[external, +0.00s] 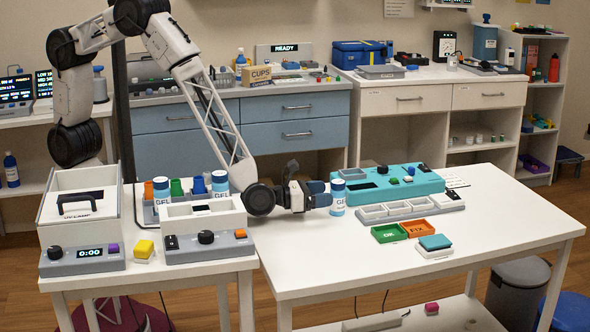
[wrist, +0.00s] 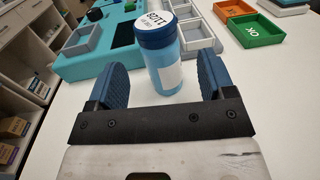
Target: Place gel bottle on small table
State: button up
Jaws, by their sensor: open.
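A blue gel bottle with a dark blue cap and white label stands upright on the large white table, at the tip of my gripper in the external view (external: 338,200). It also shows in the wrist view (wrist: 166,70). My gripper (external: 320,194) is low and level. In the wrist view my gripper (wrist: 163,75) is open, one finger on each side of the bottle, with visible gaps. Two similar gel bottles (external: 162,190) (external: 220,182) stand on the left, at a rack. The smaller white table (external: 215,276) is at the left front.
A teal device (external: 400,184), white trays (external: 410,208) and green (external: 388,233) and orange (external: 418,229) bins lie right of the bottle. The large table's front is clear.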

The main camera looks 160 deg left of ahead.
aim_at(338, 191)
jog(key=shift+a, duration=0.15)
jog(key=shift+w+a, duration=0.2)
jog(key=shift+a, duration=2.15)
jog(key=c, duration=1.1)
jog(key=shift+c, duration=0.2)
jog(key=shift+r, duration=0.1)
notch_tip(338, 191, up, 10)
jog(key=shift+f, duration=0.1)
